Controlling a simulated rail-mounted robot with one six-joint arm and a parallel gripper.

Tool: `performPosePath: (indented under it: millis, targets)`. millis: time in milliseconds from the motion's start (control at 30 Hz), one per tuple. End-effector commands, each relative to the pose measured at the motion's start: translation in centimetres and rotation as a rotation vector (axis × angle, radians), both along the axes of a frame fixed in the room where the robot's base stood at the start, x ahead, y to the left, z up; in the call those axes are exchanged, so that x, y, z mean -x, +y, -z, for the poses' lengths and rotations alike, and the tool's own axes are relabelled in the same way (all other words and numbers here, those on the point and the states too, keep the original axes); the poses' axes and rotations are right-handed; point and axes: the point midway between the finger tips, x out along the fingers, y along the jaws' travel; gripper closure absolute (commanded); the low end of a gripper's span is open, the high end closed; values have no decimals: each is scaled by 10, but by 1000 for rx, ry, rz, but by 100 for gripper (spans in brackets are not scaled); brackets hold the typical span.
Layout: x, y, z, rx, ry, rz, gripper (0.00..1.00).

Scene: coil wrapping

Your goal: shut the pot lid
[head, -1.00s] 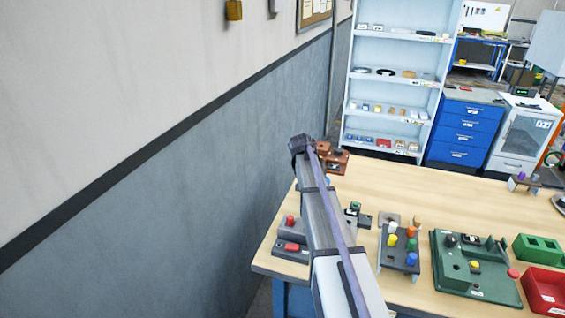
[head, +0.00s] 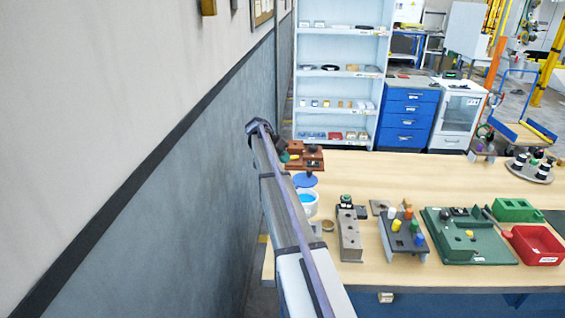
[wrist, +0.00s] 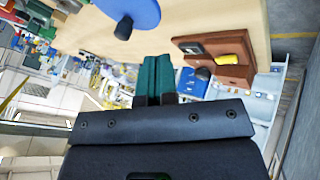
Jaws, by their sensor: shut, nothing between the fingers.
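The white pot (head: 311,209) stands at the left end of the table in the head view, partly hidden by my arm, with blue showing inside its open top. Its blue lid (head: 305,181) stands up at the pot's far side. In the wrist view the blue lid (wrist: 137,10) shows at the top, cut by the frame edge, with a dark knob (wrist: 123,28). My gripper (head: 284,157) is beyond and left of the lid, above the table. In the wrist view its green fingers (wrist: 153,78) are together and empty, apart from the knob.
A brown block fixture (head: 312,158) sits just behind the lid, close to my gripper; it also shows in the wrist view (wrist: 222,70). A grey fixture (head: 349,232) stands right of the pot. The wall (head: 170,180) is close on the left.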

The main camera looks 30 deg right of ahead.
Motion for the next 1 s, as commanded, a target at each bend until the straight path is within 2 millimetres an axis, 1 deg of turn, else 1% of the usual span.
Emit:
performPosePath:
  millis: [33,233,300,400,500,1000]
  targets:
    - [2,-6,20,0,0,0,100]
    - [12,-30,55,-1,0,0,100]
    - [25,-36,45,-1,1,0,100]
    - [38,-44,44,0,0,0,100]
    - [44,-48,44,-1,0,-2,100]
    - [48,-50,44,-1,1,-1,100]
